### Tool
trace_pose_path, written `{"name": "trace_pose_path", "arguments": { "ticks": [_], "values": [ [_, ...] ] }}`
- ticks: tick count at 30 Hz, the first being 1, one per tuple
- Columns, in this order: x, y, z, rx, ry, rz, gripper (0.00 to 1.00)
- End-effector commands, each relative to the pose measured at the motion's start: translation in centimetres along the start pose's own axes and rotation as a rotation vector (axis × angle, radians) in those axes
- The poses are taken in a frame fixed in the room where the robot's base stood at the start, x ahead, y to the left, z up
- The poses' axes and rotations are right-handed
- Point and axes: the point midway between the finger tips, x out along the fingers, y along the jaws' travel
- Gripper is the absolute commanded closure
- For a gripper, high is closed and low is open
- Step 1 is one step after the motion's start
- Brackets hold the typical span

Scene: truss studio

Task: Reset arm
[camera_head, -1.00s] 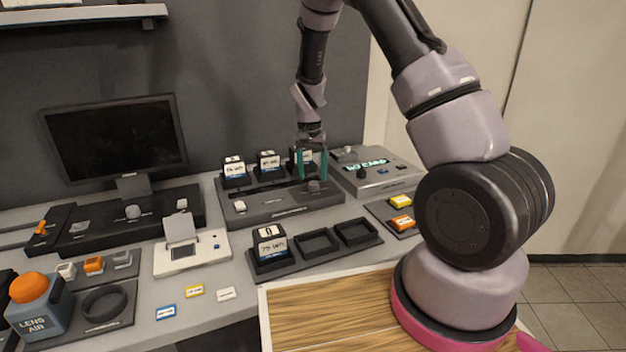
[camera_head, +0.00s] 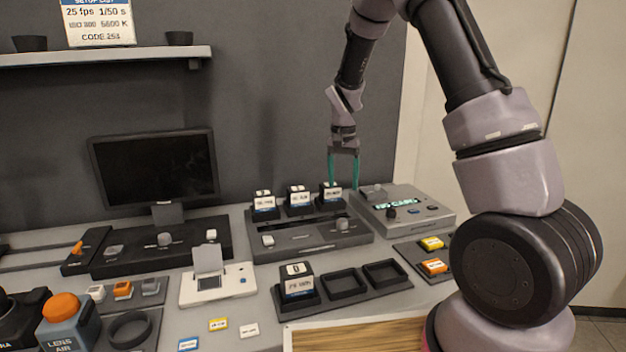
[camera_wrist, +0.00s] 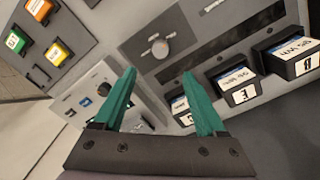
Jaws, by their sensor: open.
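My gripper (camera_head: 343,172) hangs fingers-down over the back of the desk, with its two green fingers apart and nothing between them. In the head view it is above and around the rightmost of three labelled black blocks (camera_head: 330,194) on the charger-like unit (camera_head: 290,240); whether it touches the block cannot be told there. In the wrist view the open fingers (camera_wrist: 165,100) show with the unit's knob (camera_wrist: 160,48) beyond them and the labelled blocks (camera_wrist: 238,88) at the right.
A grey console with a lit display (camera_head: 405,212) stands right of the unit. In front, a black tray (camera_head: 345,284) holds one labelled block (camera_head: 297,280) and has two empty slots. A monitor (camera_head: 155,168) and a shelf (camera_head: 110,56) are at the left.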

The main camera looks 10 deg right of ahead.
Motion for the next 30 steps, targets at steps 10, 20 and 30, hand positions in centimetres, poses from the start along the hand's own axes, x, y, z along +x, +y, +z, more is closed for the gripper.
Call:
{"name": "trace_pose_path", "arguments": {
  "ticks": [10, 20, 30],
  "values": [
    [-11.5, 5.0, 3.5, -0.009, 0.076, -0.187, 0.27],
    [-19.5, 10.8, 9.3, -0.045, 0.198, -0.33, 0.27],
    [-23.8, 16.3, 16.5, -0.093, 0.367, -0.421, 0.27]
  ]
}}
